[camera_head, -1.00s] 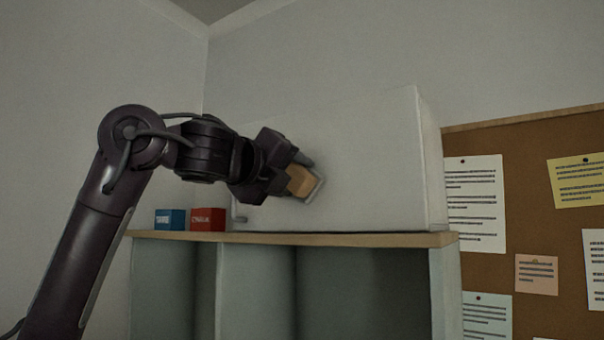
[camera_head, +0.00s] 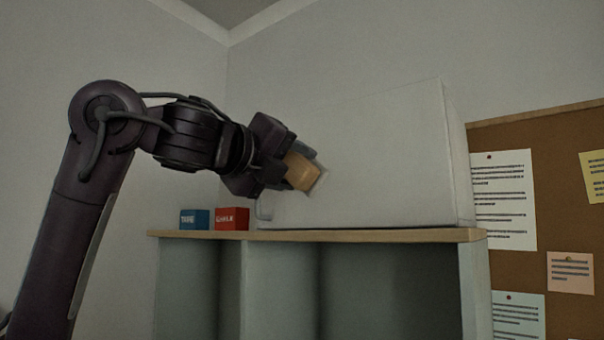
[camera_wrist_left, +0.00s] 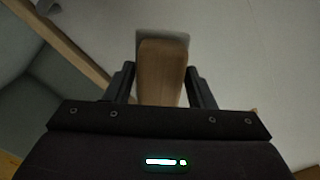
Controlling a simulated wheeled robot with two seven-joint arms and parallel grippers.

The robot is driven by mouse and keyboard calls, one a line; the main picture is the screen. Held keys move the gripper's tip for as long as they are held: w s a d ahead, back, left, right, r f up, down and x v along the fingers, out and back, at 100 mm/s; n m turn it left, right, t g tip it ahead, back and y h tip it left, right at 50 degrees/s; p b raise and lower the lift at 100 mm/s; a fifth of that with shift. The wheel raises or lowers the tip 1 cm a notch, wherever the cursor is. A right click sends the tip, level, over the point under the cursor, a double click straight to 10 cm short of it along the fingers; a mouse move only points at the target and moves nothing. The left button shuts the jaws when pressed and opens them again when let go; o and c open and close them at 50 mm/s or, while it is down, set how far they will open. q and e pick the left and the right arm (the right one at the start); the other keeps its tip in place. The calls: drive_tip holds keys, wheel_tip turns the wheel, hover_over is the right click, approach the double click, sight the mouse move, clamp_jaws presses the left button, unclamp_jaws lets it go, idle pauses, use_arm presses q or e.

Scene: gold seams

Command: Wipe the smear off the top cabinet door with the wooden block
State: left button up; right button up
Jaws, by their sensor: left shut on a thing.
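My left gripper (camera_head: 291,167) is shut on the wooden block (camera_head: 303,173) in front of the white cabinet (camera_head: 390,165), near the left part of its door. In the left wrist view the tan block (camera_wrist_left: 160,75) sits between the two dark fingers, with a grey pad-like edge at its far end, close to the pale door surface (camera_wrist_left: 245,55). I cannot tell whether the pad touches the door. No smear shows clearly; the gripper and block hide part of the door. My right gripper is not in view.
The cabinet stands on a wood-topped shelf unit (camera_head: 350,236). A blue box (camera_head: 194,219) and a red box (camera_head: 232,219) stand on the shelf, left of the cabinet and below my arm. A cork board (camera_head: 550,235) with pinned papers hangs at the right.

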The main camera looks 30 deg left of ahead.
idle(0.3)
use_arm(q)
drive_tip(key=s, duration=0.3)
drive_tip(key=shift+s+a, duration=0.1)
drive_tip(key=shift+a, duration=0.1)
idle(0.4)
drive_tip(key=shift+f, duration=0.1)
